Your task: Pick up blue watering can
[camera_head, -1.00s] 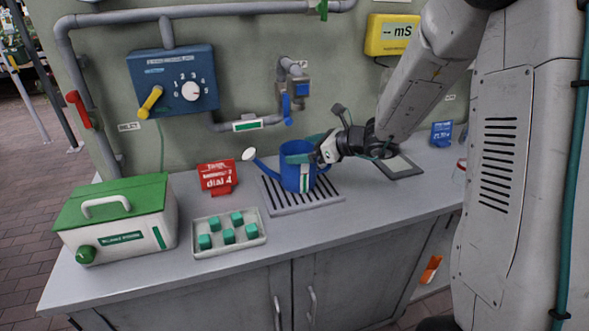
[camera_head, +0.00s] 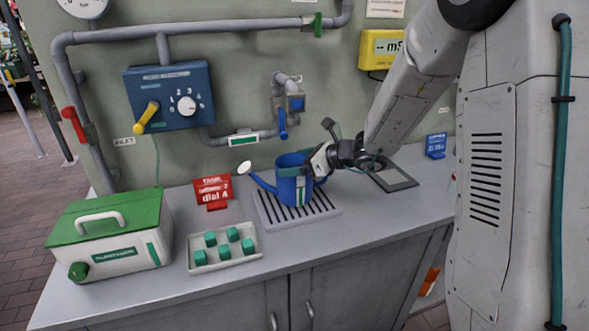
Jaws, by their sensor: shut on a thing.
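The blue watering can (camera_head: 291,187) is upright at the drip grate (camera_head: 325,206) on the grey counter. Its spout points left and ends in a white rose (camera_head: 244,167). My gripper (camera_head: 312,165) reaches in from the right and is shut on the can at its upper right side. The exact grip point is partly hidden by the gripper itself. I cannot tell whether the can's base touches the grate or is slightly above it.
A red dial sign (camera_head: 213,191) and a tray of teal cubes (camera_head: 223,262) stand to the left. A green-lidded box (camera_head: 110,236) is at far left. A blue-handled tap (camera_head: 282,124) hangs on the wall above the can. A dark flat plate (camera_head: 393,179) lies to the right.

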